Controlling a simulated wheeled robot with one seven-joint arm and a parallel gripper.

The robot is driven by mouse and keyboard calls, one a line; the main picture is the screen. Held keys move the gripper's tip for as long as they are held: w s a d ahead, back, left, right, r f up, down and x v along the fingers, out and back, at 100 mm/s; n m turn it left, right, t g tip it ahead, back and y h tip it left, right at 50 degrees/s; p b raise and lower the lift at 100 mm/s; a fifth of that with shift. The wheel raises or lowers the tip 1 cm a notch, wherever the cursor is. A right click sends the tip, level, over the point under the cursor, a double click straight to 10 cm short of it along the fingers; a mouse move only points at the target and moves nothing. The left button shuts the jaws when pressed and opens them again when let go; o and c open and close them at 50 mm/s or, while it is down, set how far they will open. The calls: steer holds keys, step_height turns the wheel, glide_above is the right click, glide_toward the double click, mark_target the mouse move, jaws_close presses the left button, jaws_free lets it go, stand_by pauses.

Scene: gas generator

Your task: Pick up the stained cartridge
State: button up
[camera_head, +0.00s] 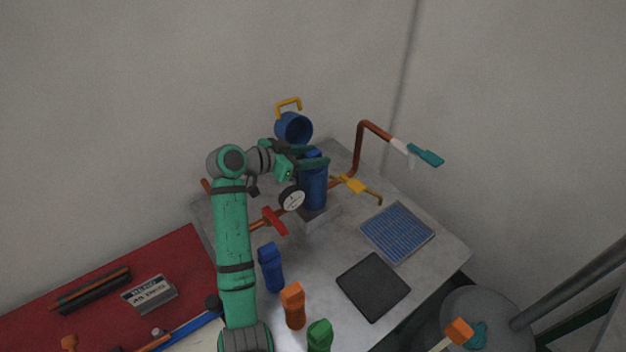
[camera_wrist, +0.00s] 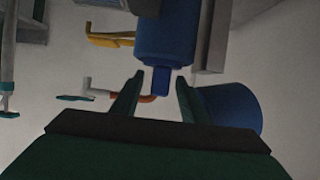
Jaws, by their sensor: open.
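A tall blue cylinder (camera_head: 313,188) stands upright in the pipework on the table; it also shows in the wrist view (camera_wrist: 165,38). A narrower blue knob (camera_wrist: 161,82), seemingly the top of a cartridge inside it, sticks out of its end. I cannot make out stains. My gripper (camera_head: 318,161) is at the cylinder's top. In the wrist view my open fingers (camera_wrist: 160,79) stand on either side of the knob with gaps. A blue (camera_head: 270,268), an orange (camera_head: 293,305) and a green cartridge (camera_head: 319,335) stand upright on the table's near side.
A round blue lid (camera_head: 293,128) with a yellow handle (camera_head: 288,102) stands open behind the cylinder. A copper pipe (camera_head: 360,150), yellow lever (camera_head: 355,184), gauge (camera_head: 292,199) and red valve (camera_head: 274,220) surround it. A blue grid (camera_head: 397,232) and black pad (camera_head: 373,287) lie right.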

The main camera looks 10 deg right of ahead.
jaws_close()
steer(key=shift+r, duration=0.15)
